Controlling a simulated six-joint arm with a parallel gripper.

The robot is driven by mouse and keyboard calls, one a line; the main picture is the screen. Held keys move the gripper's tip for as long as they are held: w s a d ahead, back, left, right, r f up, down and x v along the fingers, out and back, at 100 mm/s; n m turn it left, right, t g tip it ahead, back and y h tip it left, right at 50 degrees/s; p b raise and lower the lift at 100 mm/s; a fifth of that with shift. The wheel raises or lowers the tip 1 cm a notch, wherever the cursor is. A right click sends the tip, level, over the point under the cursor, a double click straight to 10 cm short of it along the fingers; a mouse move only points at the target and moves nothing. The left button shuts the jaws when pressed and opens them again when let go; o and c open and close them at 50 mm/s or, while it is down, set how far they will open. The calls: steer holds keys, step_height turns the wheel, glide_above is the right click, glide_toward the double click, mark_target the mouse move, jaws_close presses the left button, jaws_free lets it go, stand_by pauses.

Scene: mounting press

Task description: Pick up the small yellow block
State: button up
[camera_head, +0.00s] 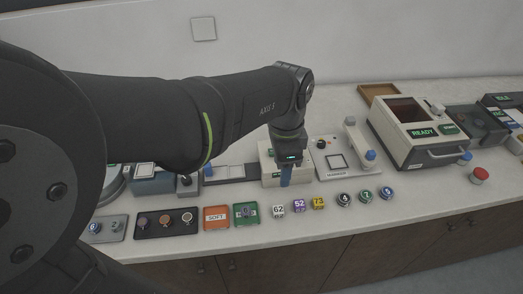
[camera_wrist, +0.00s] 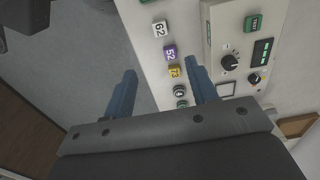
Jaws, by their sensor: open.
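The small yellow block (camera_head: 318,203), marked 73, stands on the counter in a row of small items, right of a purple block marked 52 (camera_head: 299,206) and a white block marked 62 (camera_head: 279,211). In the wrist view the yellow block (camera_wrist: 174,72) lies between and beyond the fingers, below the purple block (camera_wrist: 171,53) and the white block (camera_wrist: 160,29) in the picture. My gripper (camera_head: 286,178) is above the counter, up and left of the yellow block in the head view. In the wrist view my gripper (camera_wrist: 160,78) has its two blue fingers wide apart, with nothing held.
Several round numbered pieces (camera_head: 345,199) stand right of the yellow block. A green tray (camera_head: 245,214) and an orange SOFT tray (camera_head: 216,218) lie left. A machine marked READY (camera_head: 410,133) and a white device with a knob (camera_head: 337,162) stand behind. The counter's front edge is close.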

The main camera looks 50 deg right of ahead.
steer(key=n, duration=1.7)
glide_above(319, 201)
steer(key=f, duration=1.2)
steer(key=shift+s+a+f, duration=0.1)
steer(key=shift+a+f, duration=0.25)
steer(key=shift+d+f, duration=0.2)
steer(key=shift+f, duration=1.1)
steer(key=shift+d+f, duration=0.15)
steer(key=shift+f, duration=1.1)
steer(key=c, duration=1)
steer(key=shift+c, duration=0.2)
